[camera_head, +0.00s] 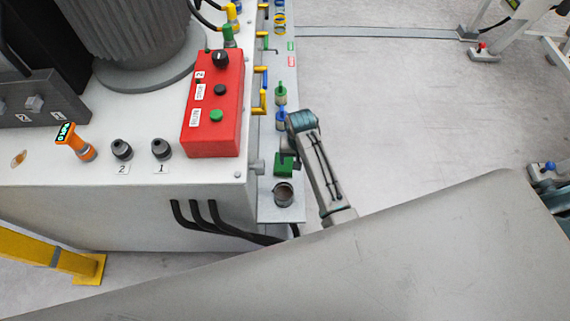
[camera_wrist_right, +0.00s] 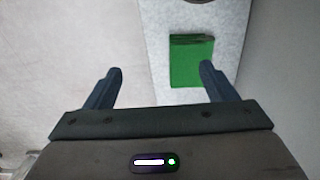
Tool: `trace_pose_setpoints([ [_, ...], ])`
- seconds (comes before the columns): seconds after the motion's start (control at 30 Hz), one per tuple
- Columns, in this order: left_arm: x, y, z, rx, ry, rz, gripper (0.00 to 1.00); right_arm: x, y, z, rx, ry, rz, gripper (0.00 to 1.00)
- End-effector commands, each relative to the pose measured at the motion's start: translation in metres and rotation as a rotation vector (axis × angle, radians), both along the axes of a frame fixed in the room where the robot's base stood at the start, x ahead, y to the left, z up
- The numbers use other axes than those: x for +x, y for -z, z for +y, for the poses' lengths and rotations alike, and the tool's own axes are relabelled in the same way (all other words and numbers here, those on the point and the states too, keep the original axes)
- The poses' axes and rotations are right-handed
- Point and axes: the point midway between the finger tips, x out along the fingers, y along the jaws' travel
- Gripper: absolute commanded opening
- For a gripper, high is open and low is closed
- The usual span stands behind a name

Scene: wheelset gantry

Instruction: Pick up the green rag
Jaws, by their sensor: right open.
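The green rag (camera_head: 284,165) lies on the narrow grey ledge beside the white machine, in the head view. In the right wrist view the green rag (camera_wrist_right: 191,60) is a small square with a darker folded far edge, right of centre between the fingers and close to the right finger. My right gripper (camera_wrist_right: 161,70) is open with nothing between its fingers. In the head view my right gripper (camera_head: 290,157) is over the ledge at the rag and hides part of it. I cannot tell whether a finger touches the rag. My left gripper is not in view.
The ledge (camera_head: 268,205) carries a round cup-like part (camera_head: 283,194) just in front of the rag and several coloured fittings behind it. A red control box (camera_head: 213,105) stands on the machine to the left. Open floor (camera_head: 420,110) lies to the right.

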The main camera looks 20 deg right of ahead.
Motion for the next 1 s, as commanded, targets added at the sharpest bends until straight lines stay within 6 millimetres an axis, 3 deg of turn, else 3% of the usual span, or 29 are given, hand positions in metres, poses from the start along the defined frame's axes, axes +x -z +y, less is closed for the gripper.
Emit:
trace_pose_setpoints([
  [0.03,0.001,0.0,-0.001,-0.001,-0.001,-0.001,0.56,0.016,-0.011,0.009,0.008,0.012,0.007,0.78],
  [0.1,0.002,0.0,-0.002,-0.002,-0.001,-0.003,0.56,0.029,-0.022,0.018,0.013,0.028,0.023,0.78],
  [0.27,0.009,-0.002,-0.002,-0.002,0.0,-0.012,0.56,0.042,-0.03,0.027,0.015,0.047,0.042,0.78],
  [0.5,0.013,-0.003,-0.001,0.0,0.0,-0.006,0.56,0.043,0.006,0.028,0.015,0.048,0.046,0.78],
  [0.73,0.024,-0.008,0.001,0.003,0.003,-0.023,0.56,0.043,0.025,0.028,0.016,0.048,0.044,0.78],
  [1.0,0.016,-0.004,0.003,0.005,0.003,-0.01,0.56,0.044,0.063,0.029,0.014,0.048,0.044,0.78],
])
